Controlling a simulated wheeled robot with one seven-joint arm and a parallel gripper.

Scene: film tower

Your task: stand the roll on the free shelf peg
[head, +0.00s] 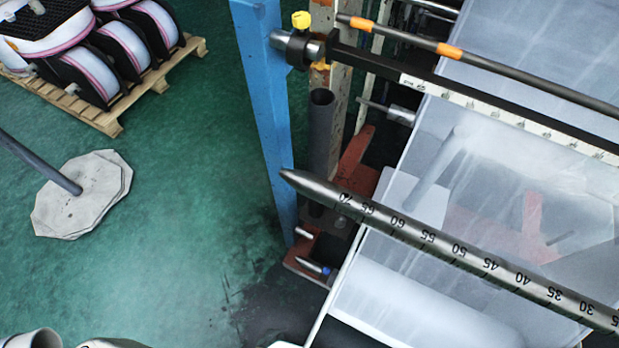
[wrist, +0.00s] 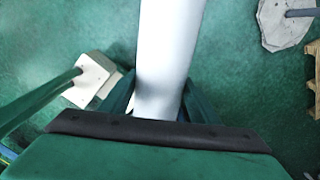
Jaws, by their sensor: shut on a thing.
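A smooth white roll (wrist: 170,50) fills the middle of the wrist view and runs up out of the top edge. My gripper (wrist: 158,98) is shut on it, with a dark green finger showing on each side of the roll's lower part. The roll is held above the green floor. Its far end is outside the wrist view. I cannot make out a shelf or a free shelf peg for certain in either view. My gripper does not show clearly in the head view; only pale parts cut off by its bottom edge are there.
A film machine with a blue post (head: 262,110) and a numbered steel bar (head: 450,250) fills the right. A pallet (head: 120,115) of white reels stands at upper left. A pole on an octagonal base (head: 85,205) stands at left. Green floor between is clear.

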